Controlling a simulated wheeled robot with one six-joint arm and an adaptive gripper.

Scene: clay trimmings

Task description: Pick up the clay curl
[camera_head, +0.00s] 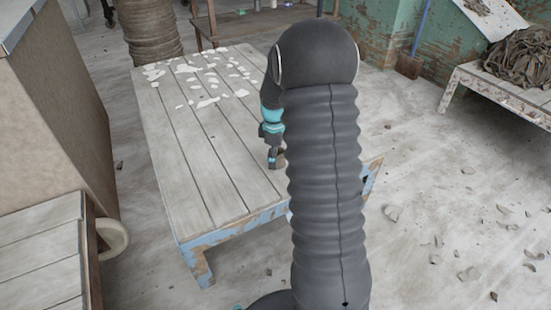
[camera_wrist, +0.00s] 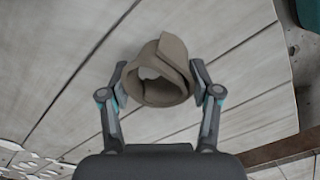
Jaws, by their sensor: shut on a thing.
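The clay curl (camera_wrist: 160,88) is a brown, rolled strip of clay, open through its middle, with one loose end overlapping at the top. In the wrist view my gripper (camera_wrist: 158,84) is shut on it, one finger pad against its left side and one against its right. In the head view my gripper (camera_head: 273,158) is low over the plank table (camera_head: 207,165), and only a small brown part of the curl (camera_head: 280,160) shows beside the fingers. My arm hides much of the table's right side. I cannot tell whether the curl touches the planks.
Several white flakes (camera_head: 208,102) lie at the table's far end. A low bench (camera_head: 497,92) with a dark heap (camera_head: 522,58) is at the right. The near planks are clear.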

